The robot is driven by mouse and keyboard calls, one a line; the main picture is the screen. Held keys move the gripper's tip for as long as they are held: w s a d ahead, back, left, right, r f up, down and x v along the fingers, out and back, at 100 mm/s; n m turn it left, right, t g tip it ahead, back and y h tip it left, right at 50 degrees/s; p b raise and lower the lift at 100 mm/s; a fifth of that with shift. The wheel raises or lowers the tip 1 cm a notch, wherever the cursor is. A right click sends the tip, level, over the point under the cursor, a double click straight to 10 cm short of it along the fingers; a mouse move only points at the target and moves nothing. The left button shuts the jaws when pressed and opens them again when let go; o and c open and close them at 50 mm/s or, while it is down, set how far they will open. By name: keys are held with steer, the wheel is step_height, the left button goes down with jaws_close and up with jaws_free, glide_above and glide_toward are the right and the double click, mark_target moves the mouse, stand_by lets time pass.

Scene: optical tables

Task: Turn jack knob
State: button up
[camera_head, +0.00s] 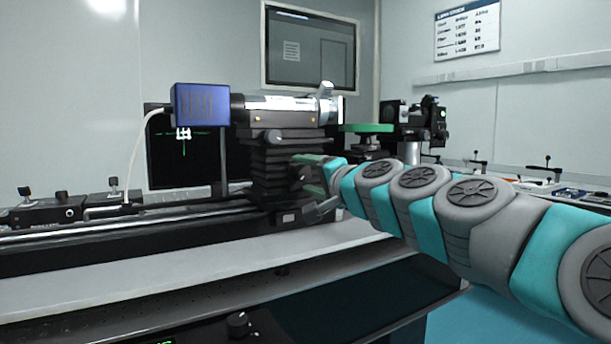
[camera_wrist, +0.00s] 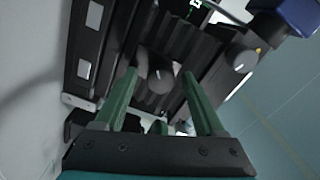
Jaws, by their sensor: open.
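The black jack (camera_head: 275,178) stands on the rail in the middle of the head view, under a silver cylinder (camera_head: 285,104). My gripper (camera_wrist: 158,74) is open, with one green finger on each side of the knob. Gaps seem to show between the knob and both fingers; I cannot tell if the tips reach past its face. In the head view my gripper (camera_head: 298,163) is at the jack's right side, and the knob there is mostly hidden.
A blue box (camera_head: 200,104) with a white cable is left of the jack. A long black rail (camera_head: 130,232) runs along the table. A green plate (camera_head: 366,128) and black optics (camera_head: 425,122) stand behind my arm. The pale table front strip (camera_head: 150,278) is clear.

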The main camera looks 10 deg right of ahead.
steer(key=v, duration=0.7)
steer(key=shift+b, duration=0.35)
